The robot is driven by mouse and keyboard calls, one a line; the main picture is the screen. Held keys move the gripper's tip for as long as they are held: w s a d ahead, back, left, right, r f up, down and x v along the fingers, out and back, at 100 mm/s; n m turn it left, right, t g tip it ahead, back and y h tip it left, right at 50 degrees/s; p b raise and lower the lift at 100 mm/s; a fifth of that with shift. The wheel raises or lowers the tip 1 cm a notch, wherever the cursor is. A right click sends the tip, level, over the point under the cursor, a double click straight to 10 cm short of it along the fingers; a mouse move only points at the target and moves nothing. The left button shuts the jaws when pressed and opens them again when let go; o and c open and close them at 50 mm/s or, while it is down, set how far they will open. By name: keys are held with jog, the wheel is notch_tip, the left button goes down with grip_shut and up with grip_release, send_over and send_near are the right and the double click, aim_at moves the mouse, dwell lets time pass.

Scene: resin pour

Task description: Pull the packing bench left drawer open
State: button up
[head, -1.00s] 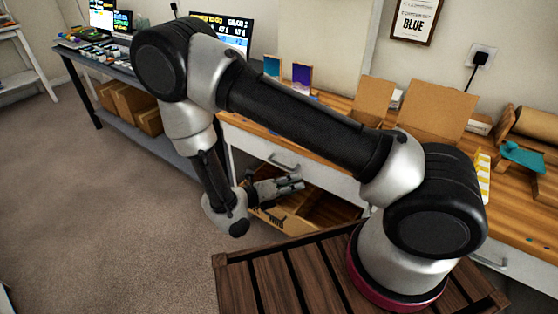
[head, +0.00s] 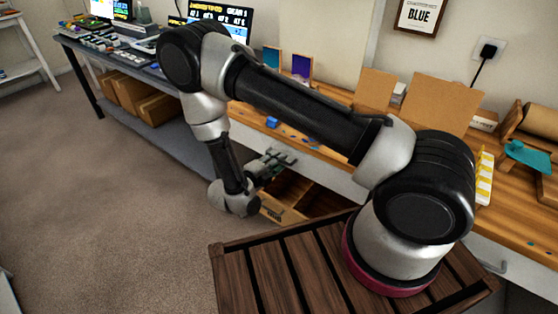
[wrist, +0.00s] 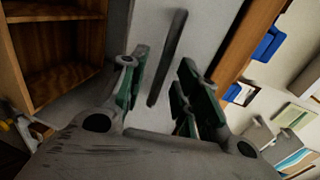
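The packing bench left drawer has a white front (head: 328,174) under the wooden top, and it looks closed. Its handle is a dark bar (wrist: 167,57), seen in the wrist view against the white front. My gripper (head: 284,158) is in front of the drawer and covers the handle in the head view. In the wrist view my gripper (wrist: 163,85) is open, with green-padded fingers on either side of the handle's line. The handle lies between or just beyond the fingertips; I cannot tell if they touch it. Nothing is held.
A wooden box with compartments (head: 290,192) is below the drawer. The bench top (head: 330,150) carries blue pieces, upright cards and open cardboard boxes (head: 440,103). Another desk with cartons beneath (head: 120,97) stands at left. Carpet at lower left is clear.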

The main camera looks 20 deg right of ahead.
jog(key=shift+x, duration=0.95)
grip_shut()
